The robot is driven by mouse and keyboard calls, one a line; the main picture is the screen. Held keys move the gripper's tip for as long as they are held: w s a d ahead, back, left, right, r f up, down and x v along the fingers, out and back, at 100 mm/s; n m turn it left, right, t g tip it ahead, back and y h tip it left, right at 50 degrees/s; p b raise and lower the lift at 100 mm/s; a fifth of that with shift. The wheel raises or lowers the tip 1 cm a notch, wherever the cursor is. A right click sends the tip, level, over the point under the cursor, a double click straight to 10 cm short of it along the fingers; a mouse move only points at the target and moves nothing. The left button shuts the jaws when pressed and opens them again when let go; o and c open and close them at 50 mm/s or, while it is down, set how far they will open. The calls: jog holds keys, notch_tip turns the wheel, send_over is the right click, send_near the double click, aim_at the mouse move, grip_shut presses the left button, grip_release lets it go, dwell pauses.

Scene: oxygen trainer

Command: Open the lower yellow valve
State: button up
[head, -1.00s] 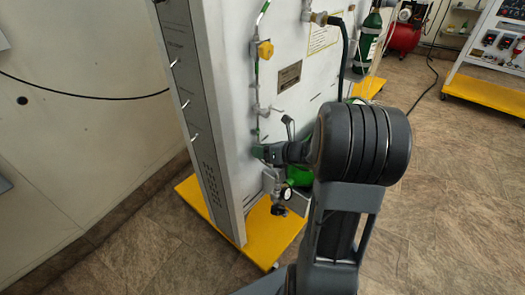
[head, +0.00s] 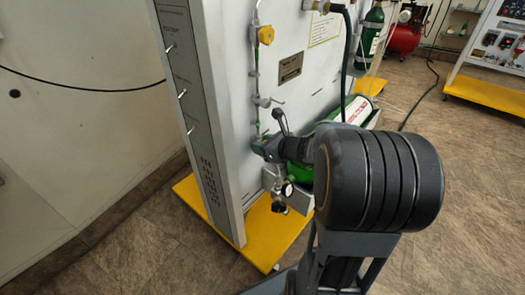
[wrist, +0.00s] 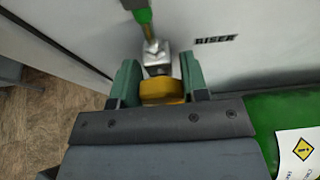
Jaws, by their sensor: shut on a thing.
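The lower yellow valve (wrist: 162,91) shows in the wrist view between the two green fingers of my gripper (wrist: 160,85). The fingers are shut on its knob, one on each side. A grey metal fitting with a green pipe (wrist: 145,20) stands just beyond the knob. In the head view my gripper (head: 268,149) is at the lower part of the white panel (head: 235,60), and the lower valve is hidden by it. Another yellow valve (head: 265,34) is higher on the same pipe line.
A green cylinder with a white label (head: 348,110) lies to the right of my gripper, close to my arm. A pressure gauge (head: 287,189) hangs just below. The panel stands on a yellow base (head: 265,235). Open floor is at the right.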

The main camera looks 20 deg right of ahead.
jog(key=shift+f+n+h+b, duration=0.1)
jog(key=shift+n+h+b, duration=0.6)
jog(key=shift+b, duration=0.7)
jog(key=shift+t, duration=0.3)
jog(key=o, duration=0.9)
jog(key=shift+o, duration=0.2)
jog(key=shift+s+d+r, duration=0.15)
jog(key=shift+s+r, duration=0.25)
jog(key=shift+s, duration=0.05)
jog(key=p+v, duration=0.5)
jog(key=v, duration=0.7)
jog(key=shift+s, duration=0.4)
